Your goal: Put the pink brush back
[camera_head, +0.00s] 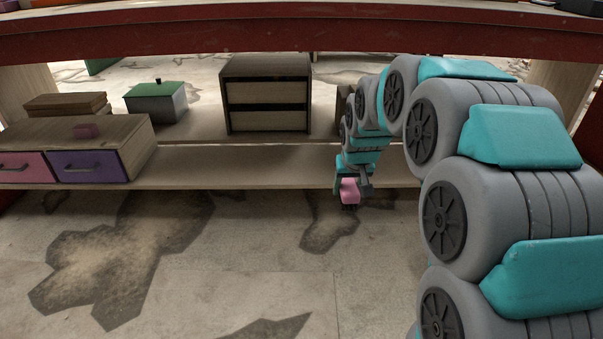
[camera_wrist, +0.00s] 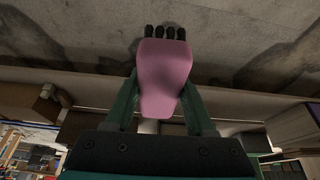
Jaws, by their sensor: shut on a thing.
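The pink brush (camera_head: 349,190) is held at the end of my arm, just in front of the shelf's front edge and above the floor. My gripper (camera_head: 353,184) is shut on it. In the wrist view the brush (camera_wrist: 163,72) lies between the two green fingers, with its black bristles pointing away from my gripper. In the head view the bristles point down. A low wooden drawer box (camera_head: 128,131) with a pink drawer (camera_head: 22,167) and a purple drawer (camera_head: 92,167) stands at left on the shelf; both drawers look shut.
Behind are brown boards (camera_head: 66,104), a grey box with a green lid (camera_head: 157,102) and a dark cabinet (camera_head: 267,94). A red beam (camera_head: 250,33) crosses above. The shelf front between drawer box and arm is clear.

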